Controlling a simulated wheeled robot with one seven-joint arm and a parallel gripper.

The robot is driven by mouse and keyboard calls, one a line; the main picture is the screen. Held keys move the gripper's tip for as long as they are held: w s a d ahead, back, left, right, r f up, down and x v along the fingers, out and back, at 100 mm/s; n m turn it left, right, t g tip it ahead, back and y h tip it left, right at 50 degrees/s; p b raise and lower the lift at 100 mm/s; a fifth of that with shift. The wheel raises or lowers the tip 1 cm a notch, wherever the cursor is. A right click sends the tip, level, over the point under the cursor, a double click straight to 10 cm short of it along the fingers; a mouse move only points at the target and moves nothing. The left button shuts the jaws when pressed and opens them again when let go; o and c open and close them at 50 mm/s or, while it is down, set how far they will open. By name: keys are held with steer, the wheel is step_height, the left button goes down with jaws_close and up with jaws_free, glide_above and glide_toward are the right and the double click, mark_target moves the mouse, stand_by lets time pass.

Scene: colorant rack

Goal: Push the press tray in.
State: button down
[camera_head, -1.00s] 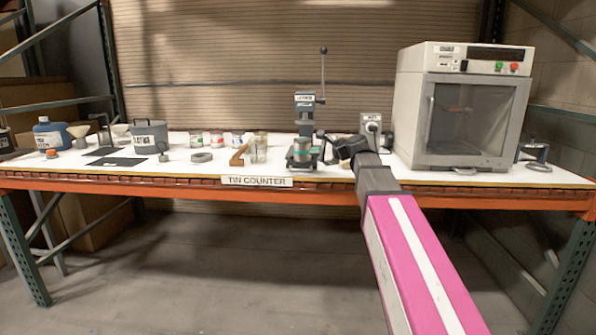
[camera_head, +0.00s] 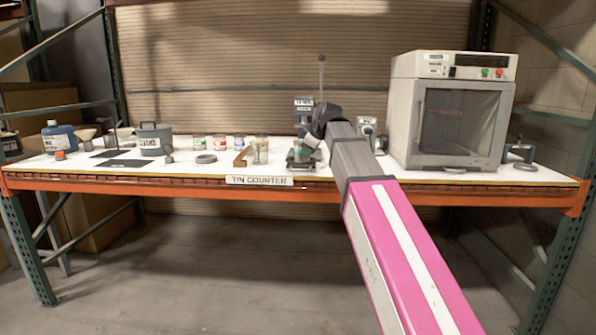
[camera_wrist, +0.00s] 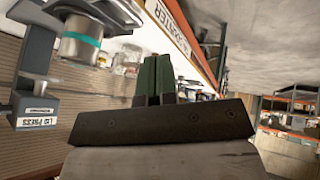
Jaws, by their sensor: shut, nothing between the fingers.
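The lid press (camera_head: 304,104) stands on the counter with its lever upright. A tin with a teal band (camera_wrist: 82,42) sits on the dark press tray (camera_wrist: 100,10), which shows upside down at the upper left in the wrist view. In the head view the tray (camera_head: 298,164) is at the press's foot, partly hidden by my arm. My gripper (camera_head: 311,141) is in front of the press's right side, tilted downward. Its dark green fingers (camera_wrist: 155,72) are shut and empty, beside the tin and apart from it in the wrist view.
A large oven-like cabinet (camera_head: 455,115) stands to the right, with a small grey device (camera_head: 368,130) between it and my arm. Glass jars (camera_head: 261,150) and a brown bracket (camera_head: 242,157) stand left of the press. The counter's front edge carries a sign (camera_head: 259,180).

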steer(key=w+a+f+n, duration=0.2)
steer(key=w+a+f, duration=0.1)
steer(key=w+f, duration=0.4)
steer(key=shift+w+f+h, duration=0.25)
steer(key=shift+f+h, duration=0.15)
steer(key=shift+f, duration=0.4)
steer(key=shift+a, duration=0.1)
steer(key=w, duration=1.8)
steer(key=shift+d, duration=0.3)
steer(key=shift+r, duration=0.1)
